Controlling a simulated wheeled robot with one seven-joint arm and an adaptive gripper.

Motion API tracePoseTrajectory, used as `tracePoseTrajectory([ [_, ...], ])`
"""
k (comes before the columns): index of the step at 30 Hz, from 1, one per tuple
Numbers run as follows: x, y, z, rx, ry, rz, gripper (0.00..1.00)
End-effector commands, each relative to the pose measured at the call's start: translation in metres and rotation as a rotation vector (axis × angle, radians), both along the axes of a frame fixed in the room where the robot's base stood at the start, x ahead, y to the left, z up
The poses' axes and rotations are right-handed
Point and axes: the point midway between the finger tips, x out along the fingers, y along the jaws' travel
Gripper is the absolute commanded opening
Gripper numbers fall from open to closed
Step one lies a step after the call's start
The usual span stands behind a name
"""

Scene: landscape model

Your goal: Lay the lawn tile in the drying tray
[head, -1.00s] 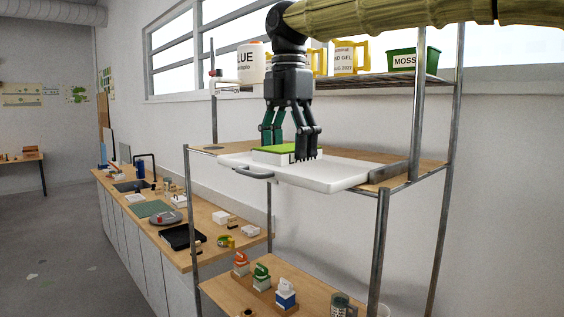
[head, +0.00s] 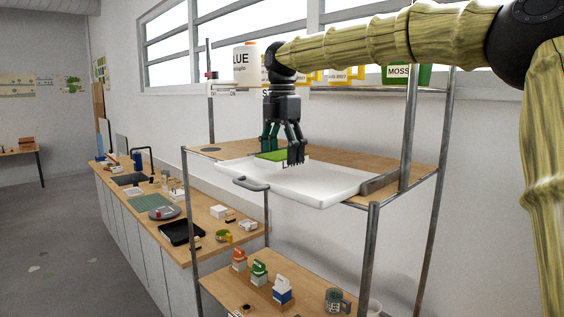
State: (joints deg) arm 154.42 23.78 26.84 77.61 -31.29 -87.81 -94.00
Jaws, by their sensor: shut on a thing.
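The lawn tile (head: 271,156) is a small block with a bright green top and a white side bearing partly hidden lettering. My gripper (head: 281,157) points straight down, shut on the tile, with dark fingers covering part of it. The tile is over the left rear part of a white shallow tray (head: 320,187), which I take for the drying tray. Whether the tile's underside touches the tray floor cannot be told. The tray has a grey handle at its front left and sits on the rack's middle wooden shelf.
Metal posts (head: 407,130) frame the rack. The upper shelf holds a glue tub (head: 243,62), yellow containers and a green moss box (head: 398,74). Small coloured items (head: 281,291) and a mug stand on the lower shelf. A cluttered counter (head: 205,212) runs along the wall. The tray's right side is clear.

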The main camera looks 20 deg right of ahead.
Motion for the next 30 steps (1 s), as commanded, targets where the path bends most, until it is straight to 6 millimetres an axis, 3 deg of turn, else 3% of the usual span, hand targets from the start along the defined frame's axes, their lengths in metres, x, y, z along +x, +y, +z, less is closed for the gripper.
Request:
tracePoseTrajectory([
  [5,0.007,-0.003,0.000,0.000,0.000,0.000,0.46],
  [16,0.006,-0.002,-0.033,-0.001,0.000,0.001,0.46],
  [28,0.006,-0.002,-0.038,-0.001,-0.001,0.000,0.46],
  [29,0.006,-0.002,-0.038,0.000,-0.002,0.000,0.76],
  [30,0.006,-0.002,-0.038,0.000,-0.002,0.000,0.84],
])
